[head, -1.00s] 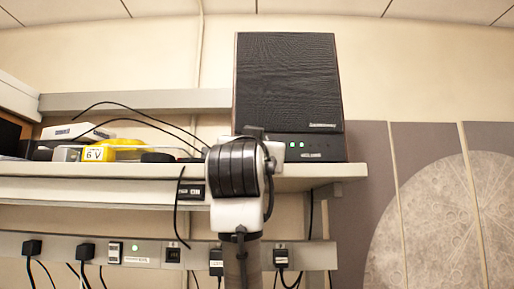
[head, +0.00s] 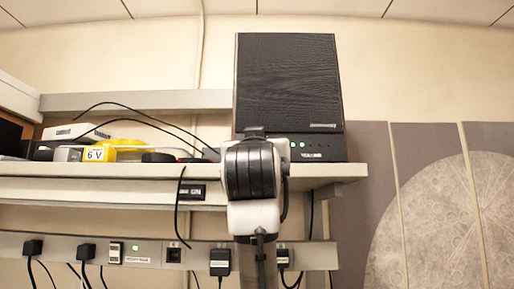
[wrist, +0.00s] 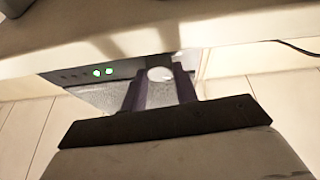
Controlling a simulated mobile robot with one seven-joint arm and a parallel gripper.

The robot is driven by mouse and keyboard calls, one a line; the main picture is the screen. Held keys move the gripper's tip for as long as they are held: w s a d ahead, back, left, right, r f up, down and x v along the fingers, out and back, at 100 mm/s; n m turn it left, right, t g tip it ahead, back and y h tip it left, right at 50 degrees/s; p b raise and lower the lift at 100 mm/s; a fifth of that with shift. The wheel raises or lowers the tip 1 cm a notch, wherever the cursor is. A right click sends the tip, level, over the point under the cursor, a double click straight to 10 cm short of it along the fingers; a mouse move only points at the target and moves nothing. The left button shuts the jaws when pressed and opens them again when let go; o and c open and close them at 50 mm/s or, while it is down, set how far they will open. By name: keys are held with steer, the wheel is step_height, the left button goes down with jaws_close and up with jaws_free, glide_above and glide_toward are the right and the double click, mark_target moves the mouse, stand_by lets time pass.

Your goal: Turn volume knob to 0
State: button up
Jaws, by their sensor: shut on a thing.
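A dark speaker (head: 288,85) stands on the shelf, with green lights and a "VOLUME" label on its lower front panel in the head view. In the wrist view the panel (wrist: 75,74) appears with two green lights to the left of a pale round volume knob (wrist: 160,73). My gripper (wrist: 160,80) has one dark finger on each side of the knob and is shut on it. In the head view my own arm hides the knob and the fingertips. The knob's pointer or setting cannot be read.
The shelf (head: 110,184) holds a yellow 6 V battery (head: 101,153), a white box (head: 78,131) and loose black cables to the left of the speaker. A power strip (head: 60,245) with several plugs runs below. A moon picture (head: 450,220) hangs at right.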

steer(key=shift+d+r+n+g+y, duration=0.25)
steer(key=shift+n+y, duration=0.8)
steer(key=shift+n, duration=1.15)
steer(key=shift+f+n+g+y, duration=0.15)
steer(key=shift+n+g+y, duration=0.2)
steer(key=shift+n+y, duration=1.3)
steer(key=shift+d+r+n+g+y, duration=0.15)
steer(key=shift+n+g+y, duration=0.25)
steer(key=shift+n, duration=2.35)
steer(key=shift+f, duration=0.1)
steer(key=o, duration=1)
steer(key=shift+f, duration=0.1)
